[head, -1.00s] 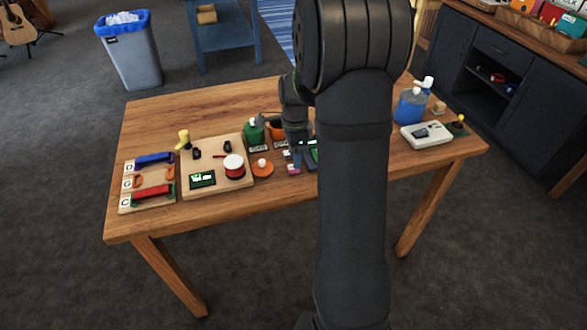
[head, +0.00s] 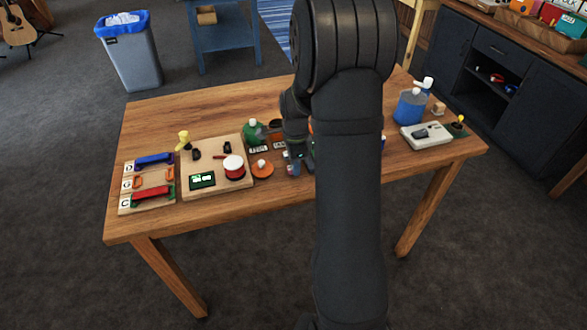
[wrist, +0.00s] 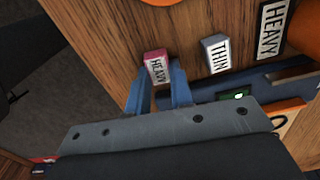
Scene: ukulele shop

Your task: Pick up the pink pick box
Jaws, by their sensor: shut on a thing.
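The pink pick box (wrist: 153,56) shows in the wrist view with a white label reading HEAVY. My gripper (wrist: 158,80) has its two blue-grey fingers on either side of the box and is shut on it. I cannot tell whether the box touches the table or is held just above it. In the head view my gripper (head: 295,166) is low over the front middle of the table, and my arm hides part of that area. The box is too small and covered to make out clearly there.
A grey block labelled THIN (wrist: 215,54) stands right of the box on the wooden table (head: 150,112). Left of my gripper are an orange disc (head: 262,169) and a board with a red-and-white spool (head: 234,168).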

